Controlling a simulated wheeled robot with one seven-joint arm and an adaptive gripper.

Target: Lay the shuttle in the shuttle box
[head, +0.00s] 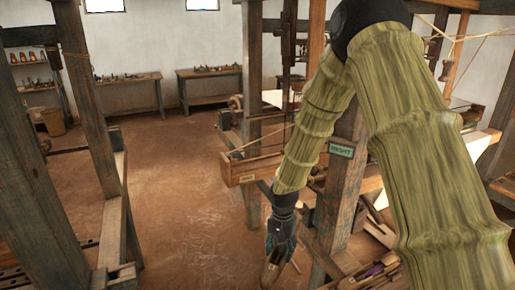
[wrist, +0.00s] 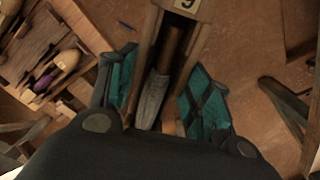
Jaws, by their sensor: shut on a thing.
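My gripper (head: 277,246) is shut on a wooden shuttle (head: 272,273), held over the brown floor in the head view. In the wrist view the shuttle (wrist: 191,45) lies between the teal finger pads of my gripper (wrist: 160,65). It is a pale wooden body with a dark hollow and a grey bobbin, and a label like a 9 at its far end. A long wooden box with a small yellow label, seemingly the shuttle box (head: 257,167), is on the loom above and left of my gripper. My arm hides part of it, and its inside is barely visible.
A loom post (head: 345,195) with a green RIGHT sign (head: 341,150) stands right of my gripper. A wooden tray (wrist: 18,93) with shuttles and a purple item lies left in the wrist view. Open floor (head: 185,205) extends left of the loom; benches stand behind.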

